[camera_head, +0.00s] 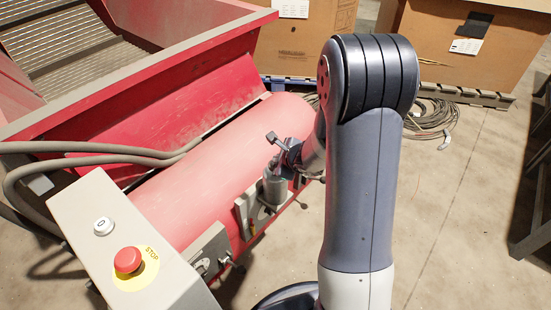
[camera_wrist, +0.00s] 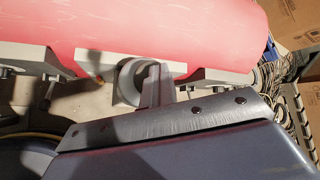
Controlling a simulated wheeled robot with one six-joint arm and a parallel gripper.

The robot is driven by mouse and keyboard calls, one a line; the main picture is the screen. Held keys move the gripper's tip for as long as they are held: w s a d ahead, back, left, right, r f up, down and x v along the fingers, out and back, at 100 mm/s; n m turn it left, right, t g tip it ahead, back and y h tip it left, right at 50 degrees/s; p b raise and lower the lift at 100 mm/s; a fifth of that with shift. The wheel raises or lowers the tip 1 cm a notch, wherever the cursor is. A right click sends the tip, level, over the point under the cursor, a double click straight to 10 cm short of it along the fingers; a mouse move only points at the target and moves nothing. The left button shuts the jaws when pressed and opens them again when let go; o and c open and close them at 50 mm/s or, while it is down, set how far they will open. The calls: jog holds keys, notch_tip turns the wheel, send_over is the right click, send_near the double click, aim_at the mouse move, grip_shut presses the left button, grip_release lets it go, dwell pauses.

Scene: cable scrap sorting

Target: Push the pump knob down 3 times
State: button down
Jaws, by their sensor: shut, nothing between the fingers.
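The pump, a grey upright cylinder (camera_head: 273,187), stands on a bracket at the front side of the red drum in the head view. In the wrist view its round grey shape (camera_wrist: 128,84) shows beside and partly behind my fingers. My gripper (camera_head: 279,163) is at the top of the pump in the head view, coming from the right. In the wrist view my gripper (camera_wrist: 156,72) is shut and empty, its fingers overlapping the pump's right side. The knob itself is mostly hidden by the gripper; I cannot tell whether they touch or how far down it is.
The red drum (camera_head: 185,195) lies behind the pump, below a red hopper (camera_head: 195,105). A grey control box (camera_head: 115,245) with a red stop button (camera_head: 127,260) stands at front left. Coiled cables (camera_head: 432,117) and cardboard boxes (camera_head: 490,62) are at the back right. Floor at right is mostly clear.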

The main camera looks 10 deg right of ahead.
jog(key=shift+r+p, duration=1.25)
jog(key=shift+r, duration=0.45)
jog(key=shift+r, duration=0.1)
notch_tip(320, 180, up, 5)
jog(key=p, duration=0.4)
dwell(1.7)
